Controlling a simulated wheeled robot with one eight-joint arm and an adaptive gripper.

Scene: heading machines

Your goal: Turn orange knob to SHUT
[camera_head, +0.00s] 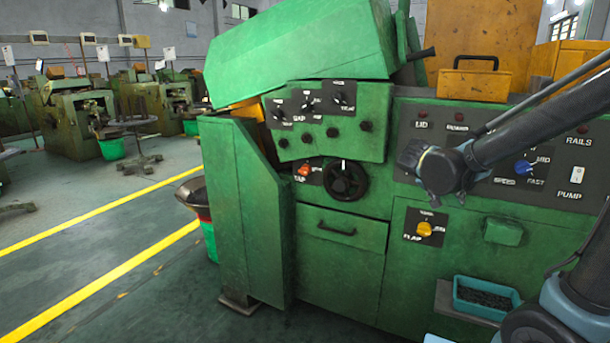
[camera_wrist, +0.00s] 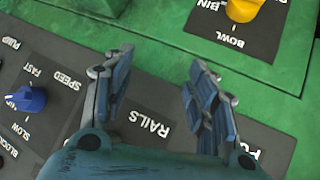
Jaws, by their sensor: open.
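The orange knob (camera_head: 303,170) is a small red-orange knob on a dark plate lettered TAP, left of a black handwheel on the green machine in the head view. Its pointer setting is too small to read. It is not in the wrist view. My gripper (camera_wrist: 162,62) shows in the wrist view with its two blue-grey fingers apart and nothing between them. It is over the machine's control panel near the RAILS lettering, away from the orange knob.
A black handwheel (camera_head: 345,180) sits right beside the orange knob. A yellow knob (camera_head: 424,229), lettered FLAP, also shows in the wrist view (camera_wrist: 243,9). A blue speed knob (camera_head: 523,167) is on the right panel. A blue tray (camera_head: 487,308) stands below. The floor at left is open.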

